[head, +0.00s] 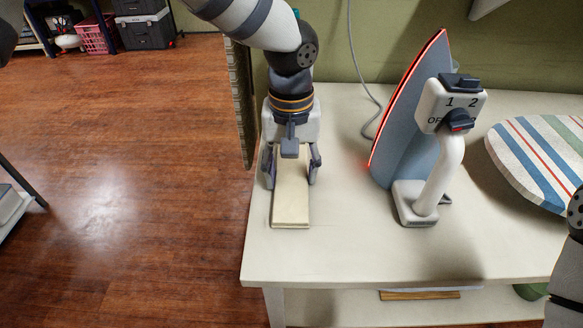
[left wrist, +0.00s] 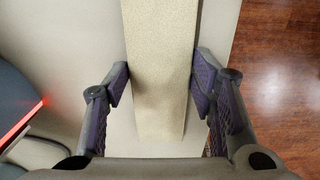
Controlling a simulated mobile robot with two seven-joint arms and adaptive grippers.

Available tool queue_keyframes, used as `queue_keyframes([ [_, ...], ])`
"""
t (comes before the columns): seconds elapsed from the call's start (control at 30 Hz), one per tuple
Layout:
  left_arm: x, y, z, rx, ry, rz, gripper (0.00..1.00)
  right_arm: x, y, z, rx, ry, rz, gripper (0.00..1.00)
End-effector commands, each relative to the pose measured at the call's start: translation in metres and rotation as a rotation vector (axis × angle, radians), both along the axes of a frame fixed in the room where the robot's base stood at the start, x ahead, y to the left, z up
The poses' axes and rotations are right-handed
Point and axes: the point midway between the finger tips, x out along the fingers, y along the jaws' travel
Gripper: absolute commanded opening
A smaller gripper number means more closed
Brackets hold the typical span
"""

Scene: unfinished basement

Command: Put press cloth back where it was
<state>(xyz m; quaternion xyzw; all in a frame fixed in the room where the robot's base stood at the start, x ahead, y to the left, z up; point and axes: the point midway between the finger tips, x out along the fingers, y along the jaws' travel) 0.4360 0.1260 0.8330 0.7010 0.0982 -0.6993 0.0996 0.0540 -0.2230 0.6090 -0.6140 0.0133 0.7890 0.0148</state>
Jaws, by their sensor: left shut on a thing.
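The press cloth (head: 291,205) is a beige, flat, folded strip lying lengthwise near the left edge of the white table (head: 345,255). My left gripper (head: 291,176) reaches down over it from the back, with a finger on each long side. In the left wrist view, the fingers (left wrist: 160,82) touch both sides of the cloth (left wrist: 160,40). The gripper is shut on it. The cloth's far end is hidden under the gripper in the head view. My right gripper is out of view; only part of that arm shows at the right edge.
An upright iron (head: 405,125) with a glowing red edge stands right of the cloth, behind a white switch stand (head: 448,165) marked 1 and 2. A striped ironing board (head: 540,155) is farther right. Bare tabletop lies between cloth and stand. The table's left edge is close.

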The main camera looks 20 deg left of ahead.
Motion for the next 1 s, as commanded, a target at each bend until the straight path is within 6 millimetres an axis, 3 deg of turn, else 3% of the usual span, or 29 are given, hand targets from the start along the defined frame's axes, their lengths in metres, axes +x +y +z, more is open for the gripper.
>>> queue_keyframes([
  [0.03,0.000,0.000,-0.002,0.000,0.000,0.000,0.30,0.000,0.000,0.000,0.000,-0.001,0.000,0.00],
  [0.07,0.000,0.000,-0.002,0.000,0.000,0.000,0.55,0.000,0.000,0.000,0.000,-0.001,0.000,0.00],
  [0.13,0.000,0.000,-0.001,0.000,0.000,0.000,0.71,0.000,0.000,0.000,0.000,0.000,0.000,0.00],
  [0.47,0.000,0.000,0.001,0.000,0.000,0.000,0.71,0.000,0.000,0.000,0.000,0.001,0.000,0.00],
  [0.57,0.001,0.000,0.018,0.001,-0.006,0.001,0.71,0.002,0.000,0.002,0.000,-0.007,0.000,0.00],
  [0.8,0.001,0.000,0.086,0.002,-0.009,0.000,0.71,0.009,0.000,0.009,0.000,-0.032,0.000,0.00],
  [1.0,0.000,0.000,0.117,0.001,-0.001,0.000,0.71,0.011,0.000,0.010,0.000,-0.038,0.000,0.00],
])
